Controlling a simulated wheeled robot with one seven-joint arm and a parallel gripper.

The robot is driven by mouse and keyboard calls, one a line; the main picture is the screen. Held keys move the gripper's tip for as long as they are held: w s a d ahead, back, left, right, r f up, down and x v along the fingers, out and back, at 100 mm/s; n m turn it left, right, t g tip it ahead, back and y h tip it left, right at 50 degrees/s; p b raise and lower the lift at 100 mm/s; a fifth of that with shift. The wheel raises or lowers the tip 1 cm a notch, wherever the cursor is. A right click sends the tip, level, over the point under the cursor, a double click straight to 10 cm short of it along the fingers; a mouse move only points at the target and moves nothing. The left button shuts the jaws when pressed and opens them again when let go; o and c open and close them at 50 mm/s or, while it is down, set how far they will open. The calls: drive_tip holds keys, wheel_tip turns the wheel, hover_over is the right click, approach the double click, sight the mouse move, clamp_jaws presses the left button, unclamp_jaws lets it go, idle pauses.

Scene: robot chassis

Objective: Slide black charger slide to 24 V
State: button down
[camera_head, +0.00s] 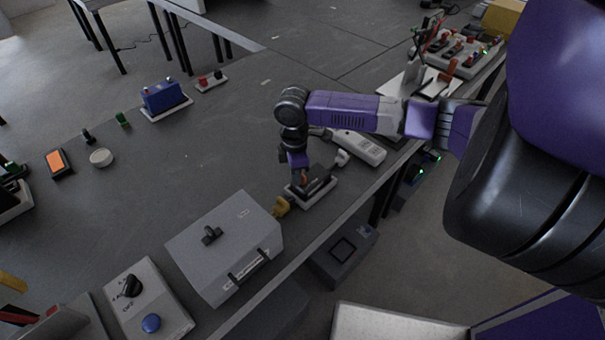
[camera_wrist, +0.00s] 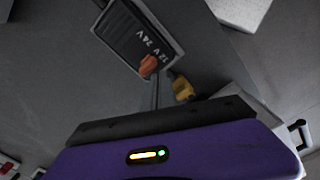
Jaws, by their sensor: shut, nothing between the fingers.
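The black charger (camera_head: 318,186) sits in a pale tray near the table's front edge. In the wrist view the charger (camera_wrist: 125,32) shows its dark ribbed face with white 12 V and 24 V markings. Its orange slide knob (camera_wrist: 148,65) is beside the markings, at the end of the face nearest my gripper. I cannot tell which marking the knob lines up with. My gripper (camera_wrist: 154,84) is shut and empty, with its narrow fingertips at the knob. Whether they touch it is unclear. In the head view my gripper (camera_head: 303,176) points down over the charger.
A yellow part (camera_head: 281,206) is close beside the charger, next to a grey box (camera_head: 225,240) with a black knob and handle. A light grey handheld device (camera_head: 358,147) lies just behind, under my arm. The table left of the charger is largely clear.

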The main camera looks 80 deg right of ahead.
drive_tip(key=shift+f+b, duration=0.65)
drive_tip(key=shift+f, duration=0.55)
drive_tip(key=shift+s+d+f, duration=0.1)
drive_tip(key=shift+s+d, duration=0.1)
drive_tip(key=shift+s, duration=0.05)
drive_tip(key=shift+w+a, duration=0.15)
drive_tip(key=shift+a, duration=0.2)
drive_tip(key=shift+w+a+p, duration=0.2)
drive_tip(key=shift+a+p, duration=0.05)
drive_tip(key=shift+p, duration=0.05)
drive_tip(key=shift+w+a+r+p, duration=0.1)
drive_tip(key=shift+w+r+p, duration=0.05)
drive_tip(key=shift+r+p, duration=0.8)
drive_tip(key=r+p, duration=0.4)
drive_tip(key=r, duration=0.1)
drive_tip(key=shift+d+r, duration=0.2)
